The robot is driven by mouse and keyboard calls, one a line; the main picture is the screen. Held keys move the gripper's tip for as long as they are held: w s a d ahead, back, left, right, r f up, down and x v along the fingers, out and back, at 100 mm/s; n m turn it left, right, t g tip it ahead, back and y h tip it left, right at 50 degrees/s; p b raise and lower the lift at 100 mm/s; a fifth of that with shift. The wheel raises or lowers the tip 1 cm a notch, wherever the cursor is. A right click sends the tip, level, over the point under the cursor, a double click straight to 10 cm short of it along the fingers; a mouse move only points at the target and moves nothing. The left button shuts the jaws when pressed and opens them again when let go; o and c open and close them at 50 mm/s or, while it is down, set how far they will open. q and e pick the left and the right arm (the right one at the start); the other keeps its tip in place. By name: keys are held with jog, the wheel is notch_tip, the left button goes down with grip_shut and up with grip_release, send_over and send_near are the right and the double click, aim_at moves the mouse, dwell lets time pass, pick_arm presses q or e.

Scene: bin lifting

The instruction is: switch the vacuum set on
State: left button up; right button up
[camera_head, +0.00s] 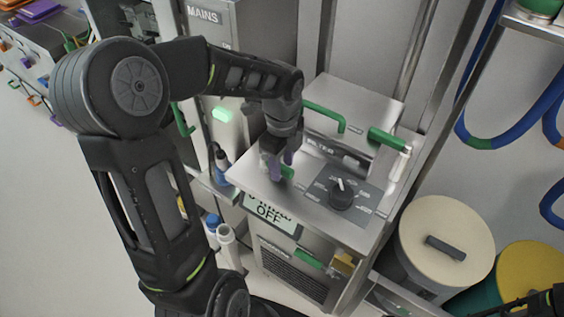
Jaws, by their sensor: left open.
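The vacuum set is a grey metal cabinet (352,233) in the middle of the view. A black rotary knob (342,194) with a white pointer sits on a dark labelled plate on its sloped top. A display (270,213) on its front edge reads OFF. My left gripper (280,174) is over the top panel, left of the knob and apart from it, pointing down. It is open, beside a small green part (287,173); I cannot tell whether they touch. My right gripper is not clearly seen; only a dark arm part shows at the lower right corner.
A box with a green handle (326,115) stands behind the knob, with another green handle (388,139) to its right. A MAINS cabinet (204,16) with a lit green button (222,114) is at the back left. Lidded round bins (446,236) stand at the right.

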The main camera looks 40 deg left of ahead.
pick_arm(q)
jog(key=shift+c, duration=0.3)
grip_shut()
dwell(1.1)
